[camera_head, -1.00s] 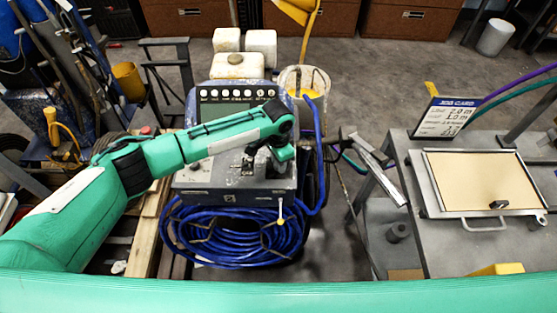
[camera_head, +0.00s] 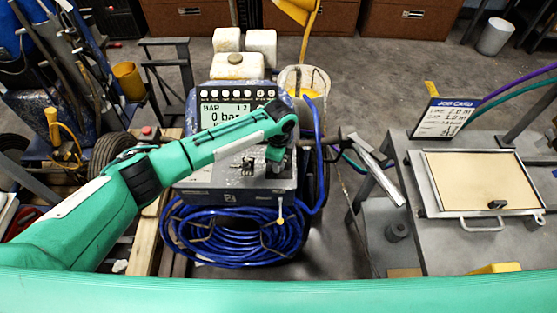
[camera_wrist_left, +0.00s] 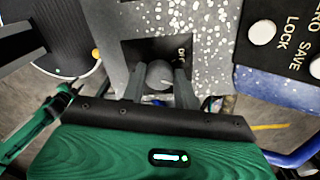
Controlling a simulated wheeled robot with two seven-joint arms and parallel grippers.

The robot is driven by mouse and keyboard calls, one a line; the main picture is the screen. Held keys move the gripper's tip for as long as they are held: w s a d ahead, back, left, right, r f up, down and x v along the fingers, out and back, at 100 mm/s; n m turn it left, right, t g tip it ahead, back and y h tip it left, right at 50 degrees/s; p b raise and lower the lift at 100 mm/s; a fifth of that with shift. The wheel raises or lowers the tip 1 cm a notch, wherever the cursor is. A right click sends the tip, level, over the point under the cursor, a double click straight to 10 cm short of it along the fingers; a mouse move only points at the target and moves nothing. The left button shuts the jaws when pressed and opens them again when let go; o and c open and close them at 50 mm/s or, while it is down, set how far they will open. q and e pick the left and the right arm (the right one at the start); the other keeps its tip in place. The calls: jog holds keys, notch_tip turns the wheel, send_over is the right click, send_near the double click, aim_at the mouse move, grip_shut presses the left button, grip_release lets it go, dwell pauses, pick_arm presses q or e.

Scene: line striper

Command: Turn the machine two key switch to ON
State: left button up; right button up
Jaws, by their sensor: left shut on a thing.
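The machine (camera_head: 205,182) is a grey and blue striper unit with a row of buttons and a display (camera_head: 225,112) that is lit and reads 0 bar. My left gripper (camera_head: 277,158) is at the right side of its top face. In the left wrist view its two fingers (camera_wrist_left: 158,88) are closed on a dark round key switch knob (camera_wrist_left: 160,73) in a recessed dark plate. A light mark shows on the knob. A label beside it is partly hidden by a finger, so I cannot read the switch position. The right gripper is not in view.
A coiled blue hose (camera_head: 230,240) hangs at the machine's front. White containers (camera_head: 237,66) and a bucket (camera_head: 310,80) stand behind it. A metal table (camera_head: 420,240) with a job card (camera_head: 446,117) and a framed board (camera_head: 480,180) is on the right. A small black switch (camera_head: 248,166) sits left of my gripper.

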pick_arm(q)
jog(key=shift+m, duration=0.4)
jog(key=o, duration=1)
jog(key=shift+c, duration=0.2)
jog(key=shift+r, duration=0.1)
notch_tip(320, 180, up, 14)
jog(key=b, duration=0.2)
jog(key=shift+w, duration=0.25)
jog(key=shift+s+d+f, duration=0.1)
jog(key=shift+d+f, duration=0.05)
jog(key=shift+f, duration=0.1)
